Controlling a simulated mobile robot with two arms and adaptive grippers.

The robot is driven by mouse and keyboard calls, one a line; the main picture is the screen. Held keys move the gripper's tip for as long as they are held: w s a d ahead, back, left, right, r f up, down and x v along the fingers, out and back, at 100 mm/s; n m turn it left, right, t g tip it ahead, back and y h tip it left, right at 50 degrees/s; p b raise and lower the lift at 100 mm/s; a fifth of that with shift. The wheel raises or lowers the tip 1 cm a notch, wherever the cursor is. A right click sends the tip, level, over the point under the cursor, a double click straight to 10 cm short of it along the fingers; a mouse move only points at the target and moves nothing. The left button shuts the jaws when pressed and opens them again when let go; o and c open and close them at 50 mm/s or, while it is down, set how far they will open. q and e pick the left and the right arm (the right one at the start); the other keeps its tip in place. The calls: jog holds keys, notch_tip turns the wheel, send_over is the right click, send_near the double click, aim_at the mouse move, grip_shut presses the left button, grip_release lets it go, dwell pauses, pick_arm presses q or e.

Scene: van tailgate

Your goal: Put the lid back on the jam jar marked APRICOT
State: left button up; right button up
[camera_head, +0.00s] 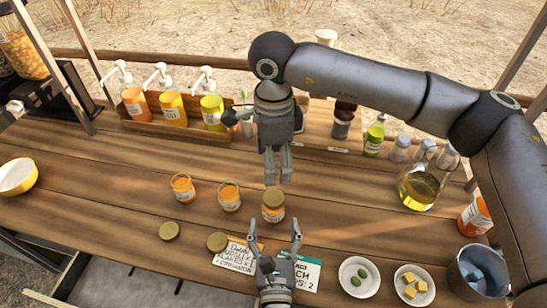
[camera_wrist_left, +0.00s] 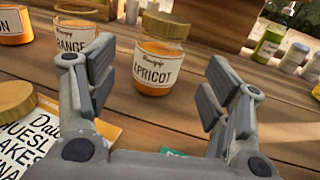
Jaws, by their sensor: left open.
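The APRICOT jar (camera_head: 273,213) is the rightmost of three jam jars and stands upright. Its label reads clearly in the left wrist view (camera_wrist_left: 158,70). A gold lid (camera_head: 273,197) sits on its mouth and looks level there (camera_wrist_left: 166,25); how tightly it fits cannot be told. My left gripper (camera_head: 275,227) is open and empty, just in front of this jar, with the jar beyond its fingers. My right gripper (camera_head: 278,180) points down, its fingertips close above or behind the lid. Its fingers look close together; whether they are shut is unclear.
The ORANGE jar (camera_head: 229,197) and another jam jar (camera_head: 183,188) stand left, without lids. Two loose gold lids (camera_head: 170,231) (camera_head: 217,242) lie in front. Printed cards (camera_head: 236,255) lie by my left gripper. Dishes of olives (camera_head: 360,277) and cubes (camera_head: 414,285) stand right.

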pick_arm(q)
jog(key=shift+s, duration=2.35)
jog(key=shift+r, duration=0.1)
